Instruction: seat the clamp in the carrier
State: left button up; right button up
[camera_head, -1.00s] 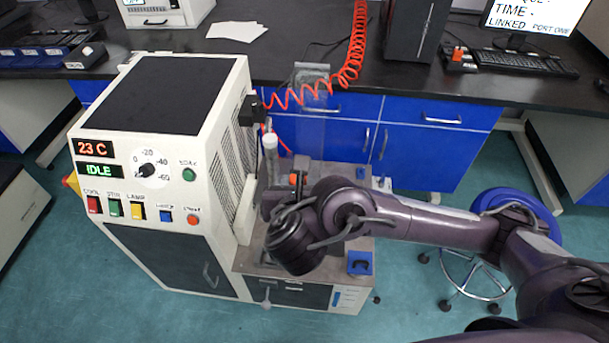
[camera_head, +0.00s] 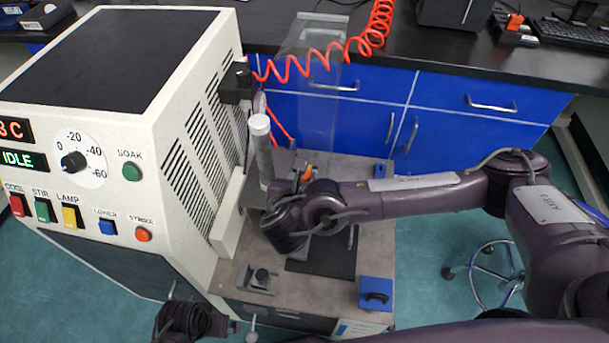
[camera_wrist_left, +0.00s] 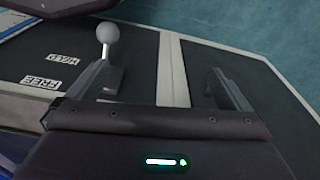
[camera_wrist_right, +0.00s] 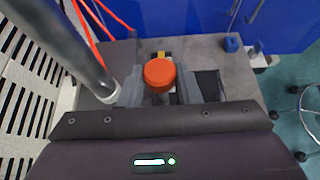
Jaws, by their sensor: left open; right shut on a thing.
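My right gripper (camera_wrist_right: 160,92) is shut on a clamp with a round orange knob (camera_wrist_right: 159,74), seen from above between the fingers. In the head view the orange part (camera_head: 307,172) shows just behind my right wrist, which hides the fingertips. I cannot make out the carrier, or whether the clamp touches it. My left gripper (camera_wrist_left: 168,82) is open and empty, low at the cabinet front. A lever with a grey ball knob (camera_wrist_left: 107,33) stands by its left finger, and the ball (camera_head: 251,337) also shows at the bottom of the head view.
A clear panel (camera_head: 312,85) and a coiled red hose (camera_head: 325,52) are behind. A blue block (camera_head: 376,293) and a black-knobbed fixture (camera_head: 259,277) sit on the deck.

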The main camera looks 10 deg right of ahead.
jog(key=shift+s+a+r, duration=0.1)
jog(key=shift+r, duration=0.05)
pick_arm(q)
jog(key=shift+r, duration=0.1)
pick_arm(e)
notch_tip(320, 180, down, 2)
jog(key=shift+f+b, duration=0.1)
jog(key=shift+b, duration=0.8)
pick_arm(q)
notch_tip(320, 180, up, 7)
jog(key=s, duration=0.1)
jog(key=shift+d, duration=0.25)
pick_arm(e)
jog(key=shift+f, duration=0.15)
pick_arm(q)
jog(key=shift+f+b, duration=1.15)
jog(key=shift+b, duration=0.15)
pick_arm(e)
jog(key=shift+f, duration=1.25)
jog(key=o, duration=1.1)
jog(key=shift+c, duration=0.2)
jog(key=shift+f, duration=0.1)
